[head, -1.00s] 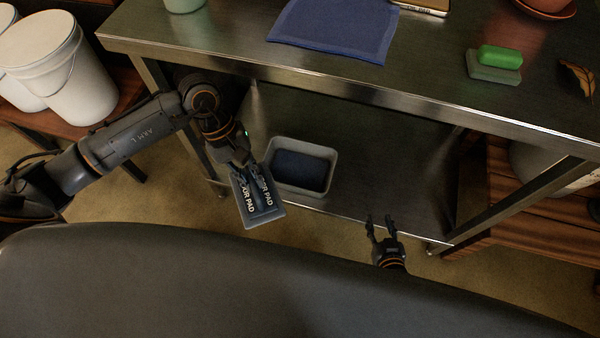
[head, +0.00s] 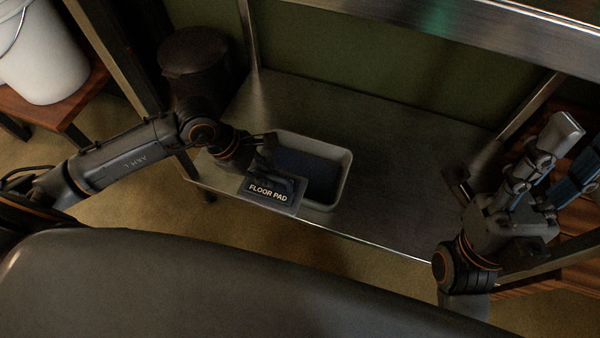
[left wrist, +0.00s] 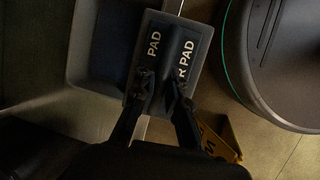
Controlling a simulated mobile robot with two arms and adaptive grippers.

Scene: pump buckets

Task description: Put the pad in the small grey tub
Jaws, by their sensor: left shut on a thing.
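The pad (head: 268,193) is a dark, flat piece with a white "FLOOR PAD" label. My left gripper (head: 268,168) is shut on it, and the fingers cover part of it. The small grey tub (head: 343,178) stands on the lower metal shelf, with a dark blue inside. In the head view the pad overlaps the tub's near left corner; its height above the rim is hard to tell. In the left wrist view the pad (left wrist: 152,62) is pinched between the fingers, beside and partly over the tub (left wrist: 90,85).
The lower shelf (head: 400,180) is bare right of the tub. A dark round container (head: 195,65) stands behind my left arm. A white bucket (head: 40,55) sits on a wooden stand at the left. The table top's metal edge (head: 480,40) crosses above the shelf.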

